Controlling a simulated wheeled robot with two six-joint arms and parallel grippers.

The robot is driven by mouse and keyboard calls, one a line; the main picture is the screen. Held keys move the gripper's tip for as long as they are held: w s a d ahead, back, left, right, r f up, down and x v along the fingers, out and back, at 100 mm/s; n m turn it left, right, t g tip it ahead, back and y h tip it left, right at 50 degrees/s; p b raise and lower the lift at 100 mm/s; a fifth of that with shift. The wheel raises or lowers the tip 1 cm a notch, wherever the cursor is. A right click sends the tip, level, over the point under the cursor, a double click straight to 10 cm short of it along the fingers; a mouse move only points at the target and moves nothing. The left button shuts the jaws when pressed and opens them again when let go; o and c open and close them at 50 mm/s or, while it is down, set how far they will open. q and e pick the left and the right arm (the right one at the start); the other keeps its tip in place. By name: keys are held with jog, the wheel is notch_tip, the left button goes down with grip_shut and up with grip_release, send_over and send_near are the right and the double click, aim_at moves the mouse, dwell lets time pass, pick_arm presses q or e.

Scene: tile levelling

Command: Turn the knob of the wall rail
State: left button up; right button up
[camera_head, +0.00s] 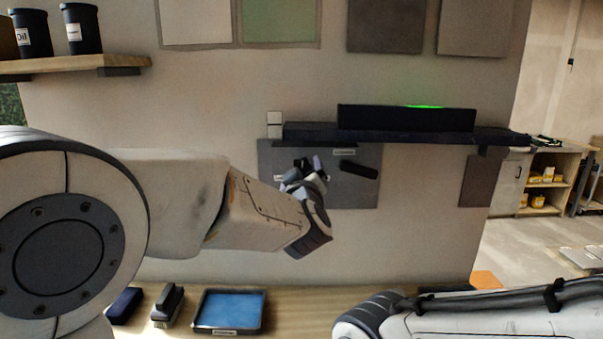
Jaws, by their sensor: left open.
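The dark wall rail (500,135) runs level across the wall right of centre. A black box (405,119) with a green light strip sits on it. A grey tile (345,194) is on the wall below the rail's left part, with a short black bar (359,170) on its right side. My left gripper (305,170) is open in front of this tile, left of the bar and apart from it in the picture. No knob can be made out clearly; the gripper covers part of the tile. My right forearm lies at lower right; its fingers are not visible.
Below stands a wooden bench with a blue tray (229,312), a brush-like block (167,306) and a dark block (125,305). A shelf (75,68) with dark tubs is at upper left. Sample tiles hang above the rail. Open floor lies at right.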

pick_arm(q)
jog(key=s+b, duration=0.2)
jog(key=s, duration=0.8)
jog(key=s+a+f+m+g+h, duration=0.1)
jog(key=a+f+m+g, duration=0.25)
jog(key=f, duration=0.65)
jog(key=a+f+m+g+h, duration=0.1)
jog(key=a+f+m+g, duration=0.25)
jog(key=f, duration=0.65)
jog(key=s+a+f+g+y, duration=0.2)
jog(key=s+a+f+g, duration=0.6)
jog(key=s+a+f, duration=0.5)
jog(key=s+d+r+m+g, duration=0.1)
jog(key=s+d+r+m, duration=0.2)
jog(key=s+d, duration=0.4)
jog(key=s+d+r+m+g+h, duration=0.1)
jog(key=s+d+r+m+g, duration=0.1)
jog(key=s+d+r+m, duration=0.2)
jog(key=s+d, duration=0.3)
jog(key=d, duration=0.1)
jog(key=shift+s, duration=0.4)
